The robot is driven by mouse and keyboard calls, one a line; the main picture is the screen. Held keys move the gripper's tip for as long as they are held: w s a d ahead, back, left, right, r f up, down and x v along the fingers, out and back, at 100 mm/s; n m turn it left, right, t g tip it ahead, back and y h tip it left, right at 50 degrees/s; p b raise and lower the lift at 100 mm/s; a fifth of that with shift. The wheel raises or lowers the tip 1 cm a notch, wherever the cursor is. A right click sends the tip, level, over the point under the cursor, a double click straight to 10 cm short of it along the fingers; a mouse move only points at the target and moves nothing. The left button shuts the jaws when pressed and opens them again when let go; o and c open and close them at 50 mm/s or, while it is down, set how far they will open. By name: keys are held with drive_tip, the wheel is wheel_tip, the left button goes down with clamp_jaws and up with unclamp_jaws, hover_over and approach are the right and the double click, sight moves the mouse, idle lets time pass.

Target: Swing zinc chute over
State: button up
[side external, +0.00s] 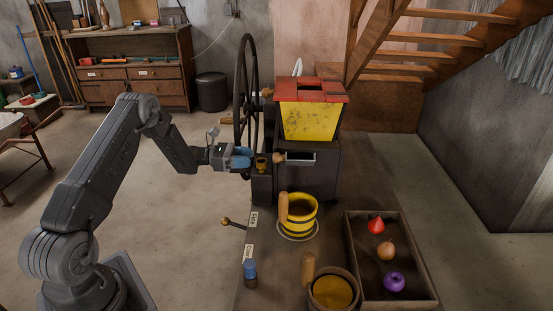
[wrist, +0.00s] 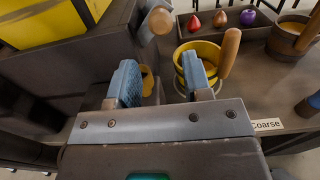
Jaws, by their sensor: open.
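The zinc chute (side external: 300,157) is a grey metal trough on the front of a dark mill body (side external: 318,185). A round wooden knob (side external: 279,158) sits at its left end. In the wrist view the knob (wrist: 160,20) shows at the top, beyond my fingertips, with a bit of the grey chute (wrist: 146,30) beside it. My gripper (side external: 241,158) is left of the knob, apart from it, with its blue fingers spread. In the wrist view my gripper (wrist: 161,82) has nothing gripped; a small yellow-brown cup-like part (wrist: 148,80) shows between the fingers, partly hidden.
A large black handwheel (side external: 245,95) stands close behind my gripper. A yellow hopper (side external: 308,120) tops the mill. A yellow-and-black bucket (side external: 298,215) stands below the chute. A wooden tub (side external: 345,276), a tray (side external: 429,278) and a blue-topped peg (side external: 249,272) stand nearer the front.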

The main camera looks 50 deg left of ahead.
sight(277, 158)
drive_tip(key=x, duration=1)
drive_tip(key=shift+w+d, duration=0.1)
drive_tip(key=shift+d, duration=0.05)
clamp_jaws()
